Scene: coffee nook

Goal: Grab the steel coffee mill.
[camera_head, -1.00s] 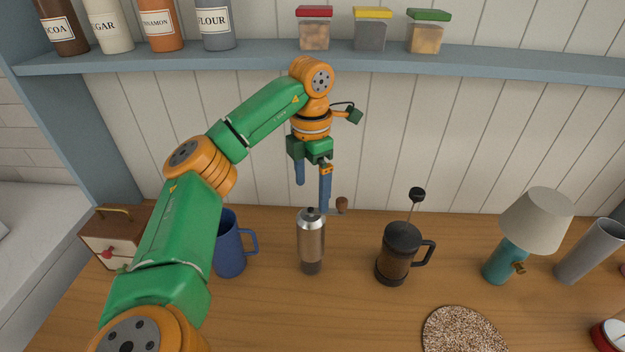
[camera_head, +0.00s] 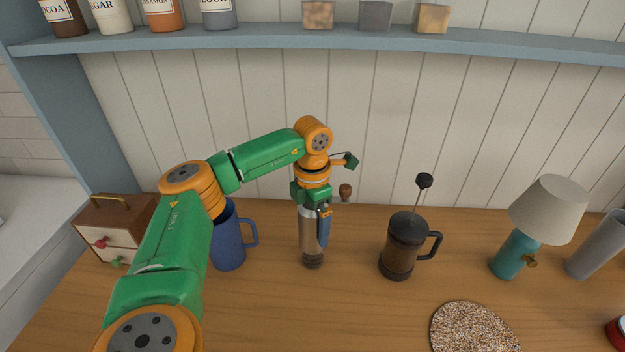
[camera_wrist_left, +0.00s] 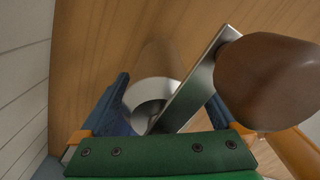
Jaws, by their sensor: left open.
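The steel coffee mill (camera_head: 309,238) stands upright on the wooden counter, a slim silver cylinder with a dark base. Its crank arm and brown wooden knob (camera_head: 345,191) stick out to the right. My left gripper (camera_head: 316,226) is open and points down over the mill, with one blue finger along its right front; the gripper hides the mill's top. In the left wrist view the mill's top (camera_wrist_left: 153,92) lies between the two spread blue fingers, and the knob (camera_wrist_left: 265,80) looms large at right. My right gripper is not in view.
A blue mug (camera_head: 228,243) stands left of the mill, close behind my left arm. A dark coffee press (camera_head: 402,247) stands to the right, with a speckled round mat (camera_head: 474,330) in front. A blue shelf (camera_head: 400,46) runs above. A lamp (camera_head: 548,207) stands further right.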

